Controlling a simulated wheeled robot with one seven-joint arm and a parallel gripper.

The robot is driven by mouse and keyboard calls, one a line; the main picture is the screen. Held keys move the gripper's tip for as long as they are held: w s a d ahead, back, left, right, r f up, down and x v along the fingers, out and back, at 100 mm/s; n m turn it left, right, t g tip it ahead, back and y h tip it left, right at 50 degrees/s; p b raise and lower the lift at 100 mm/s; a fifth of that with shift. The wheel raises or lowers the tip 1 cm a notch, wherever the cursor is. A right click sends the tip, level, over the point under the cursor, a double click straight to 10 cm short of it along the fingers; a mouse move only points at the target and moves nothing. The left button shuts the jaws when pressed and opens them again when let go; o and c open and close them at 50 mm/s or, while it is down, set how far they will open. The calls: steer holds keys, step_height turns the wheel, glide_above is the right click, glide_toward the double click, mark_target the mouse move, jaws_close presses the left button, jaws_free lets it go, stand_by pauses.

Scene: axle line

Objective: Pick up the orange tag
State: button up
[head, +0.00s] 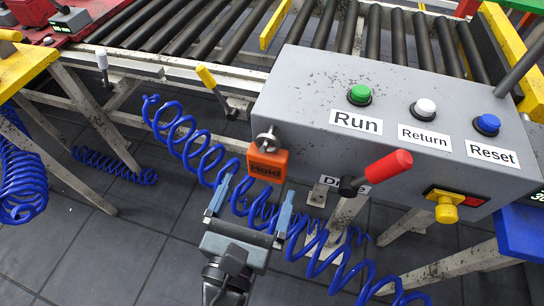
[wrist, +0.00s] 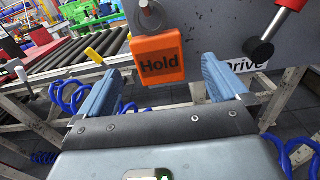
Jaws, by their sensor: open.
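The orange tag (head: 267,161), marked "Hold", hangs from a metal knob (head: 267,139) at the lower left corner of the grey control box (head: 300,95). My gripper (head: 247,196) is open and empty, just below and in front of the tag in the head view. In the wrist view the tag (wrist: 158,59) shows between and beyond the two blue fingers (wrist: 161,82) of my gripper, a little above their tips in the picture. The fingers appear apart from it.
The box carries green (head: 360,94), white (head: 424,108) and blue (head: 487,123) buttons and a red-handled lever (head: 389,167) right of the tag. A coiled blue hose (head: 185,140) runs behind my gripper. Rollers (head: 200,30) lie behind. Dark floor (head: 120,250) is open at left.

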mark_target(265, 165)
steer(key=shift+w+r, duration=0.25)
steer(key=shift+p+x, duration=0.6)
steer(key=shift+x, duration=2.95)
steer(key=shift+r, duration=0.1)
steer(key=shift+c, duration=0.3)
steer(key=c, duration=0.9)
